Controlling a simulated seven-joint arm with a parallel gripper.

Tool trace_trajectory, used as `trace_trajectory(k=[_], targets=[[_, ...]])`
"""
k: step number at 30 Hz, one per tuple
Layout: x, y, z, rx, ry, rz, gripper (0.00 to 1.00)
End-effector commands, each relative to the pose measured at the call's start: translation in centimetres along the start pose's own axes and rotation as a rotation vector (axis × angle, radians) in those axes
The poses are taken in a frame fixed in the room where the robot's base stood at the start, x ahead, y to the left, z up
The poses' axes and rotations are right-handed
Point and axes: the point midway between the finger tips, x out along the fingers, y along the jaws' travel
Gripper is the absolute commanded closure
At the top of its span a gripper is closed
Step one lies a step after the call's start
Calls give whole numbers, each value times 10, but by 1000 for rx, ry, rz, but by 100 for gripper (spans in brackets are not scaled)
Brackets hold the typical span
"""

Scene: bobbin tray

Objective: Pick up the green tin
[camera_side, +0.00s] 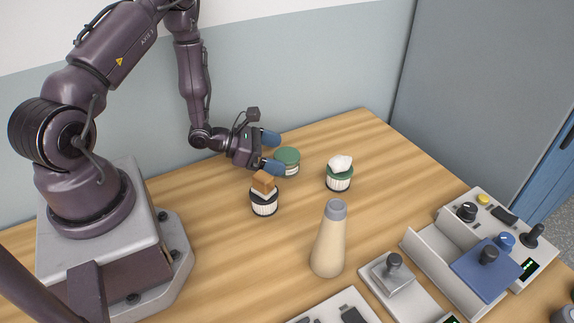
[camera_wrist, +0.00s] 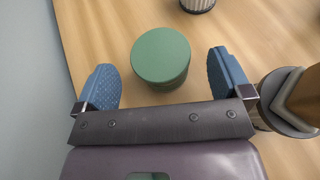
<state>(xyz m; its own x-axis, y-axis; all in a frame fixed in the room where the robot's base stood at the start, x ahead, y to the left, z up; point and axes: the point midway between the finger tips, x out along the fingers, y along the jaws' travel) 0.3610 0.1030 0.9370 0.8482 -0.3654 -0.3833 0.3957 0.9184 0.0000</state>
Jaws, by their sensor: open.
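The green tin (camera_side: 288,160) is short and round with a flat green lid, standing upright on the wooden table. In the wrist view the green tin (camera_wrist: 161,56) lies ahead of and between my two blue fingers. My gripper (camera_side: 272,152) is open and low beside the tin, its fingers spread on either side. In the wrist view my gripper (camera_wrist: 163,80) holds nothing. I cannot tell whether either finger touches the tin. In the side view the near finger hides part of the tin's lower side.
A dark-rimmed ribbed pot with a brown block (camera_side: 264,186) stands close to the near finger. A green-rimmed ribbed pot with a white top (camera_side: 339,173) stands to the right. A beige bottle (camera_side: 329,245) and control boxes (camera_side: 487,255) are nearer the front. Table behind the tin is clear.

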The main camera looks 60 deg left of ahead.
Motion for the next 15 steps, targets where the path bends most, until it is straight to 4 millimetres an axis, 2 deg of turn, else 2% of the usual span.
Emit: trace_trajectory(k=[3,6,14,15], targets=[[20,-1,0,1,-1,-4,4],[30,-1,0,1,-1,-2,4],[35,-1,0,0,-1,-2,4],[34,-1,0,0,-1,-2,6]])
